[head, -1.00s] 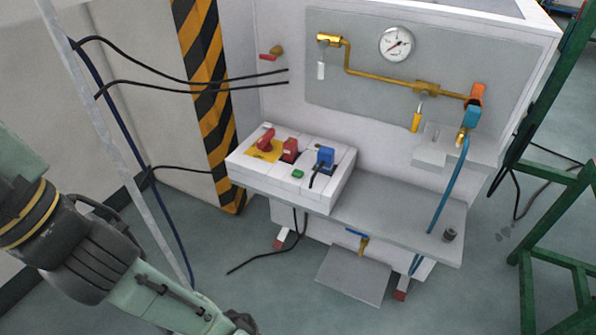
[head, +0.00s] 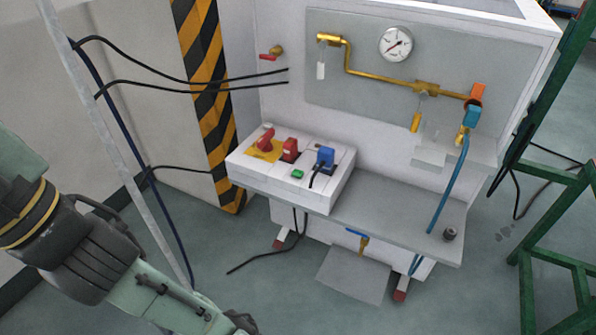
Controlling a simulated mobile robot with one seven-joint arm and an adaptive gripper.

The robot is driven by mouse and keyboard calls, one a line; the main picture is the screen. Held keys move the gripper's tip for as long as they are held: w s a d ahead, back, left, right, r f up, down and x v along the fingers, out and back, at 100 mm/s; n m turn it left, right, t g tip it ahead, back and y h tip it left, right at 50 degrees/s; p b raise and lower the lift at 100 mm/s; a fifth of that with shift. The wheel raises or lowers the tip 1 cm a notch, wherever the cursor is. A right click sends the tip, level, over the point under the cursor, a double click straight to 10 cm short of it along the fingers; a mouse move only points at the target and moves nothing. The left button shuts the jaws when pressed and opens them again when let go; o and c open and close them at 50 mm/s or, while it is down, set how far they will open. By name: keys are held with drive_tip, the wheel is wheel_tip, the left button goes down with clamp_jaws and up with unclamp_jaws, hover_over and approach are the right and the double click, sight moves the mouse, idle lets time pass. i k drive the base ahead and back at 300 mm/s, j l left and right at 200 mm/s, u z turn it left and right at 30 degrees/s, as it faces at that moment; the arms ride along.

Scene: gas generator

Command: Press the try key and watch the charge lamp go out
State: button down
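A white control box (head: 330,199) sits on the left part of the machine's grey shelf. Its top carries a small green key (head: 297,174), a red rotary switch on a yellow plate (head: 265,142), a red switch (head: 290,149) and a blue plug (head: 325,158) with a black cable. I cannot tell which part is the try key; no lettering is readable. I cannot pick out a charge lamp. My arm comes in from the lower left and leaves the head view at the bottom edge. My gripper is out of view, and nothing of mine touches the box.
A pressure gauge (head: 396,44) and brass pipe (head: 380,78) are on the back panel. An orange-and-teal valve (head: 473,110) and blue hose (head: 449,185) are at right. The grey shelf (head: 400,213) is mostly clear right of the box. A green frame (head: 560,210) stands at far right.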

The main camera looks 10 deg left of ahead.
sight(297, 173)
drive_tip(key=i+l, duration=0.35)
drive_tip(key=l, duration=0.15)
drive_tip(key=i+l, duration=0.7)
drive_tip(key=l, duration=0.25)
drive_tip(key=u, duration=1.2)
